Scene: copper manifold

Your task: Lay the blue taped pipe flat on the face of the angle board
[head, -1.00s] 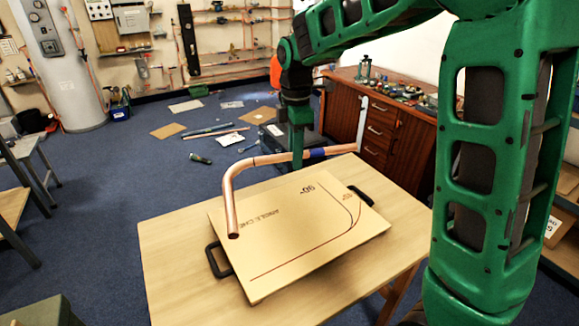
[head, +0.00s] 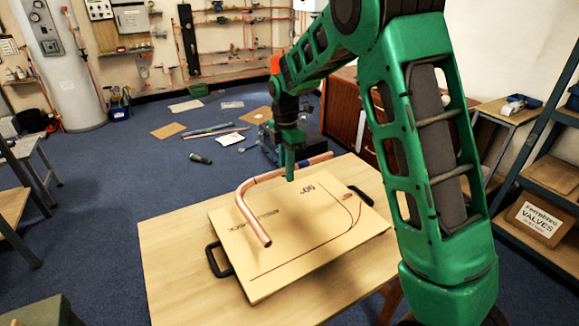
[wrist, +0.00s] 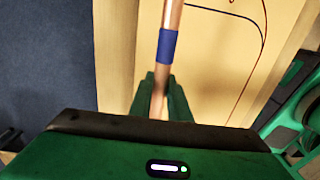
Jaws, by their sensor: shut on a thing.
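The bent copper pipe (head: 256,219) with a band of blue tape (head: 303,162) is in my gripper (head: 289,172), which is shut on its long leg beside the tape. The wrist view shows the pipe between my fingers (wrist: 160,97), with the blue tape (wrist: 167,46) just beyond them. The angle board (head: 300,235) lies on the table, its face up, with a "90°" mark and a dark curved line. The pipe's long leg is over the board's back edge, and its short leg points toward the front over the face. The pipe looks raised; the exact gap is unclear.
The wooden table (head: 165,245) has bare margins around the board. The board has black handles at left (head: 217,260) and right (head: 360,195). A shelf with a "Valves" box (head: 537,219) stands at right. Tools and sheets lie on the blue floor behind.

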